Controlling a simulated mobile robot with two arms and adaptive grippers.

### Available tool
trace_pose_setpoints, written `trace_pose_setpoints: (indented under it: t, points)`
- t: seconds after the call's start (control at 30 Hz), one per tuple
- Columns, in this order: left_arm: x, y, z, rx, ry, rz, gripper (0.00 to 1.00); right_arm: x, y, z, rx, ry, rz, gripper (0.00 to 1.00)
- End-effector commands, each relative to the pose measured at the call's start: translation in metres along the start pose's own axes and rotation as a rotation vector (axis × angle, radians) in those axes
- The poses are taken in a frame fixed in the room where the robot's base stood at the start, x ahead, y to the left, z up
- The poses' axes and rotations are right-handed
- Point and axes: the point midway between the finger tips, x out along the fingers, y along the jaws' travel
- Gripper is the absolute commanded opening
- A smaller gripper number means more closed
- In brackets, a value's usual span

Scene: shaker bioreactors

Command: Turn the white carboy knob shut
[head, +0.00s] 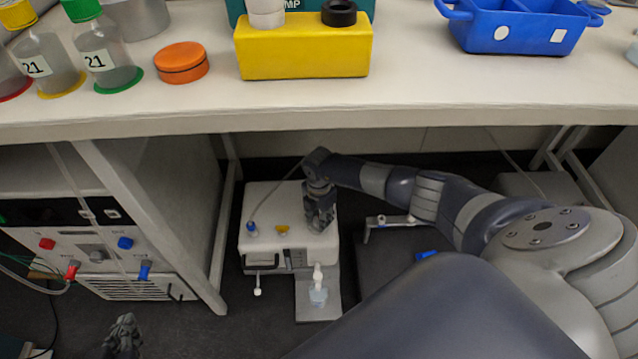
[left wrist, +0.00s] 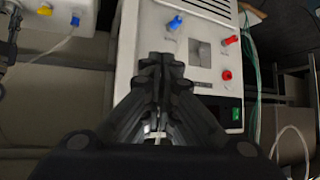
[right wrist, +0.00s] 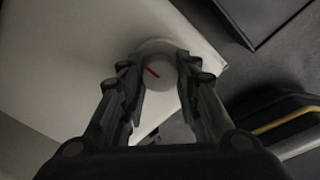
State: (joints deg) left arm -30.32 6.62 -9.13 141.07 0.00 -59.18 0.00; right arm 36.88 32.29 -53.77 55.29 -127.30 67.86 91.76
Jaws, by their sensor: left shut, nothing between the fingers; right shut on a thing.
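The white carboy (head: 262,198) stands on the floor under the bench. My right gripper (head: 321,222) reaches down onto the right part of its top and hides the knob in the head view. In the right wrist view, the round white knob (right wrist: 161,74) with a red mark sits between the fingers of my right gripper (right wrist: 158,66), shut on it. The red mark lies slantwise. My left gripper (head: 122,328) is low at the left of the head view. In the left wrist view my left gripper (left wrist: 161,65) is shut and empty.
A white device (head: 98,258) with red and blue plugs stands at the left, near my left gripper. A bench leg (head: 150,220) stands between it and the carboy. The bench top (head: 420,100) hangs over the carboy.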

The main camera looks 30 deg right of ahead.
Motion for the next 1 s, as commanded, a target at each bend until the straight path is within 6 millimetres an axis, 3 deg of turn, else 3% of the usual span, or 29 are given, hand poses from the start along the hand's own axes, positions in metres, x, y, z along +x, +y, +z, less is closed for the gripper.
trace_pose_setpoints:
  t: [0.23, 0.63, 0.67, 0.73, 1.0]
  points:
    - [-0.004, -0.002, 0.015, -0.001, -0.069, -0.004, 0.00, -0.001, 0.001, 0.001, 0.028, -0.003, 0.001, 0.06]
    - [-0.004, -0.002, 0.017, -0.001, -0.077, -0.004, 0.00, 0.000, 0.001, 0.002, 0.031, -0.002, 0.001, 0.06]
    - [-0.004, -0.002, 0.017, -0.001, -0.077, -0.004, 0.00, 0.000, 0.001, 0.002, 0.031, -0.003, 0.001, 0.34]
    - [-0.004, -0.002, 0.017, -0.001, -0.077, -0.005, 0.00, 0.000, 0.000, 0.002, 0.031, -0.002, 0.001, 0.50]
    - [-0.004, -0.002, 0.017, -0.001, -0.076, -0.004, 0.00, 0.000, 0.000, 0.001, 0.030, -0.001, 0.000, 0.51]
